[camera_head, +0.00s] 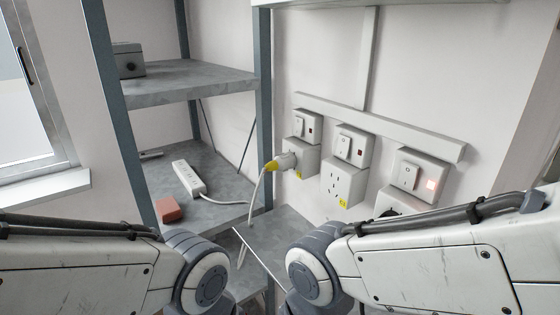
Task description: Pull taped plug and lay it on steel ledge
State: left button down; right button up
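The taped plug (284,161) is white with a yellow band where its cord leaves it. It sits in the left wall socket (305,161), near the middle of the view. Its white cord (257,194) hangs down in a curve to the left. A flat grey ledge (277,229), likely the steel ledge, lies low on the wall below the sockets, and its surface looks bare. My two arms come in from the lower left and lower right. Both grippers are out of view below the frame.
Two more switched sockets (344,182) are to the right; the far right one has a lit red indicator (430,184). A grey shelf (225,215) on the left holds a white power strip (188,178) and a reddish block (168,209). A grey box (128,60) stands on the upper shelf.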

aim_at(284, 162)
jog(key=u, duration=2)
jog(key=i, duration=2.55)
jog(key=z, duration=3.95)
